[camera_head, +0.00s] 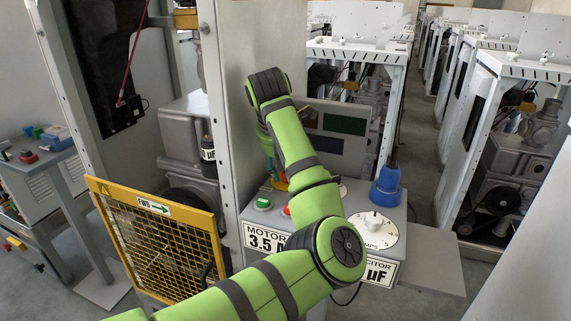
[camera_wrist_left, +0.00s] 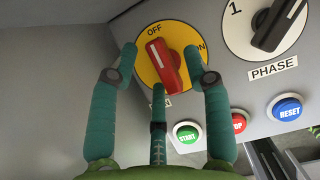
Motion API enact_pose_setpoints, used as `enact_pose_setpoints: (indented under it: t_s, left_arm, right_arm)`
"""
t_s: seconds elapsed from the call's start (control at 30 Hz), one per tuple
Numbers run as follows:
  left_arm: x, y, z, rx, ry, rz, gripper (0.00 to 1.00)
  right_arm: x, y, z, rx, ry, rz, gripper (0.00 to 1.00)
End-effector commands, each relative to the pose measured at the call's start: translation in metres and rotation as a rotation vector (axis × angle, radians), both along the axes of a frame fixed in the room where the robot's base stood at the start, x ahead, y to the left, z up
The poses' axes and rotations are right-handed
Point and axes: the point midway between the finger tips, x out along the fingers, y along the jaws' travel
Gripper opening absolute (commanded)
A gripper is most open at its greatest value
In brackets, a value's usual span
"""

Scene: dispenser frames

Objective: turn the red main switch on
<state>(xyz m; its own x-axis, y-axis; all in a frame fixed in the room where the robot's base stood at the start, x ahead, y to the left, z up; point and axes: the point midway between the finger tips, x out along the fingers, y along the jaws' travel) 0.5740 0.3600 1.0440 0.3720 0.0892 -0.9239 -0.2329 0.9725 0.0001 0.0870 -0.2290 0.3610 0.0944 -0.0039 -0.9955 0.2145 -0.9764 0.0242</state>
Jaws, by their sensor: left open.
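The red main switch (camera_wrist_left: 166,68) is a red knob on a yellow round plate (camera_wrist_left: 143,68) in the left wrist view. The white line on the knob points up toward the OFF mark; ON is at the right of the plate. My left gripper (camera_wrist_left: 160,60) is open, with one teal finger on each side of the knob and a third below it. I cannot tell whether any finger touches the knob. In the head view my green left arm covers much of the panel, and only a sliver of the yellow plate (camera_head: 279,184) shows.
Near the knob are a green START button (camera_wrist_left: 187,133), a red button (camera_wrist_left: 239,122), a blue RESET button (camera_wrist_left: 287,108) and a black PHASE knob (camera_wrist_left: 277,24). A white dial (camera_head: 372,232) and a blue plug (camera_head: 387,187) stand right of my arm. A yellow mesh guard (camera_head: 160,245) is at left.

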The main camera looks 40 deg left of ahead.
Motion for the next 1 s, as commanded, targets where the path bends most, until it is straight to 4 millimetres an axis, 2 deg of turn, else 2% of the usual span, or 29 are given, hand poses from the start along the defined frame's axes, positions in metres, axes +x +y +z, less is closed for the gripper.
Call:
enact_pose_setpoints:
  t_s: [0.1, 0.13, 0.23, 0.47, 0.8, 1.0]
  left_arm:
    - [0.000, 0.000, 0.000, 0.000, 0.000, 0.000, 0.49]
    - [0.000, 0.000, 0.000, 0.000, 0.000, 0.000, 0.41]
    - [0.000, 0.000, 0.000, 0.000, 0.000, 0.000, 0.01]
    - [0.000, 0.000, -0.001, -0.001, 0.000, -0.014, 0.00]
    - [0.001, 0.002, -0.001, 0.000, -0.001, -0.255, 0.00]
    - [0.001, 0.001, 0.000, -0.001, 0.000, -0.268, 0.00]
  right_arm:
    - [0.006, 0.005, 0.000, 0.007, -0.011, -0.002, 0.00]
    - [0.006, 0.006, 0.000, 0.009, -0.010, -0.003, 0.00]
    - [0.005, 0.011, 0.000, 0.014, -0.009, -0.005, 0.00]
    - [0.002, 0.012, -0.003, 0.016, -0.004, -0.006, 0.00]
    - [-0.004, 0.007, -0.021, 0.008, 0.006, -0.002, 0.00]
    - [-0.004, 0.005, -0.020, 0.006, 0.006, -0.001, 0.00]
